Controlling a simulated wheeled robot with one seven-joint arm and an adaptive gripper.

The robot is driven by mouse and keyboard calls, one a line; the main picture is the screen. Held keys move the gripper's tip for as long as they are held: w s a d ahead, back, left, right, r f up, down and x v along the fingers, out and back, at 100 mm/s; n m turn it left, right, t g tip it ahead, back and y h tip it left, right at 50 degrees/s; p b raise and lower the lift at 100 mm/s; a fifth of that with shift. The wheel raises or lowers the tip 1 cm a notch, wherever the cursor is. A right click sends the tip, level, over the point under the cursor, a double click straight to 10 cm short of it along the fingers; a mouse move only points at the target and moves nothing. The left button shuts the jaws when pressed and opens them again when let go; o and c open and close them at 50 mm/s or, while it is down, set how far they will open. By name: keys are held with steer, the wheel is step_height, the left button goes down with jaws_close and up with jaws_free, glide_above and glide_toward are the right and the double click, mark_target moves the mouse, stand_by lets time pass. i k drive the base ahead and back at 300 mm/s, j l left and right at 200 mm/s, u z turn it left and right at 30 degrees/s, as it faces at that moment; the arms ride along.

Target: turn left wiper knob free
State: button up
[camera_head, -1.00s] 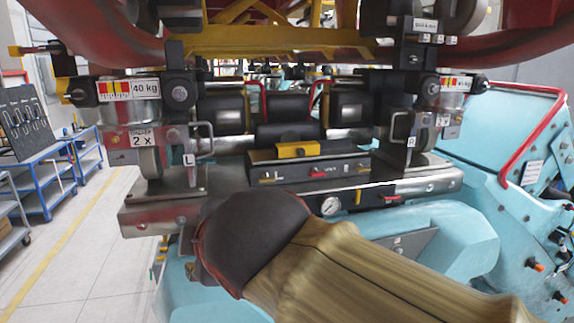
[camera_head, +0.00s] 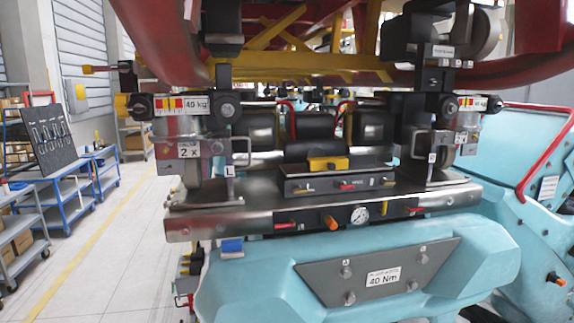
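A coaster train chassis with a metal front shelf (camera_head: 215,222) fills the middle of the view. A bracket with a small label L (camera_head: 230,171) stands on the left of the shelf, beside a bent metal handle (camera_head: 240,150). A matching bracket labelled R (camera_head: 432,157) stands on the right. Small red handles show on the front: a left one (camera_head: 285,225) and a right one (camera_head: 413,209), with an orange knob (camera_head: 330,222) between them. I cannot tell which part is the left wiper knob. My gripper is out of view.
A pressure gauge (camera_head: 359,214) sits on the shelf front. Below it a turquoise body carries a grey plate (camera_head: 335,284) marked 40 Nm. Blue carts (camera_head: 65,200) stand at the left; the floor (camera_head: 110,250) between is open. A red rail (camera_head: 550,150) rises at right.

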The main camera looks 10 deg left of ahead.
mark_target(124, 67)
steer(key=u, duration=1.55)
